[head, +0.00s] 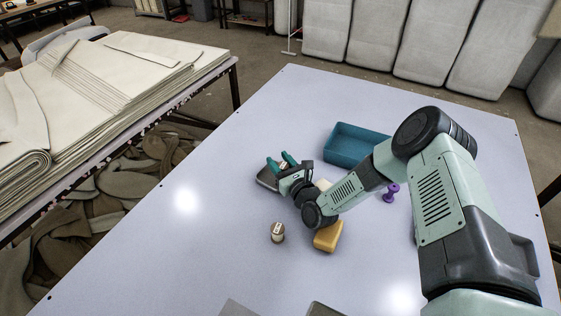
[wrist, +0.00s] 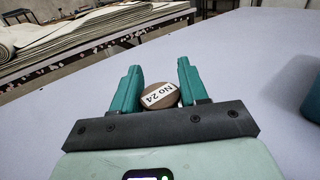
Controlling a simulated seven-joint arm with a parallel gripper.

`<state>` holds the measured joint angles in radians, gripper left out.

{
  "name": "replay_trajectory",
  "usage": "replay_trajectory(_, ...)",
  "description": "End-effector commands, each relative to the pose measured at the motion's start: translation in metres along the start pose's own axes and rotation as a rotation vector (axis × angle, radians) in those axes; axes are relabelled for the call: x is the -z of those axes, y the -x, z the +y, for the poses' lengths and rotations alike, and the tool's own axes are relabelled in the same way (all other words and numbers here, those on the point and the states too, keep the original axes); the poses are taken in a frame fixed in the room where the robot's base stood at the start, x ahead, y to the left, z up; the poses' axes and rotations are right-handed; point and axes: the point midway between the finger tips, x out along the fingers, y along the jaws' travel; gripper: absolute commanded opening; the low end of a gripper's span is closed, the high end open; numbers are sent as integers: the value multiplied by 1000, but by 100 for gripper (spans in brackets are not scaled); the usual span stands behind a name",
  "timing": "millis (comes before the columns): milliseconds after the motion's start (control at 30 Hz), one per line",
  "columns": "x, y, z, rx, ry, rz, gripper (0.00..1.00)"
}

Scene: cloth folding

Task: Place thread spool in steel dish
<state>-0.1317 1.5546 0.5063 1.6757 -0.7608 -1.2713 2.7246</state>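A brown-topped thread spool with a "No 24" label (wrist: 160,95) sits between the two teal fingers of my gripper (wrist: 160,88) in the wrist view. Both fingers appear to touch its sides. In the head view my gripper (head: 282,162) is at mid-table, with a small pale part of the spool (head: 284,165) between the fingers. The dish cannot be made out in the wrist view. The height of the spool above it is unclear.
A similar brown-and-white spool (head: 277,232) stands nearer on the table. A yellow block (head: 328,236) is beside my arm. A blue bin (head: 340,153) and a purple spool-shaped object (head: 391,192) are to the right. The table's left side (head: 130,255) is clear.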

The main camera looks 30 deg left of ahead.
Motion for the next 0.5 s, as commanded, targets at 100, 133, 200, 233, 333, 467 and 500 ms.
replay_trajectory(100,10,6,-4,6,3,15,62)
replay_trajectory(133,10,6,-4,7,3,15,66)
replay_trajectory(200,10,6,-4,7,3,15,66)
replay_trajectory(233,10,6,-4,7,3,15,66)
replay_trajectory(333,10,6,-5,7,3,15,66)
replay_trajectory(467,7,6,-4,6,3,14,66)
replay_trajectory(500,4,6,-4,5,3,14,66)
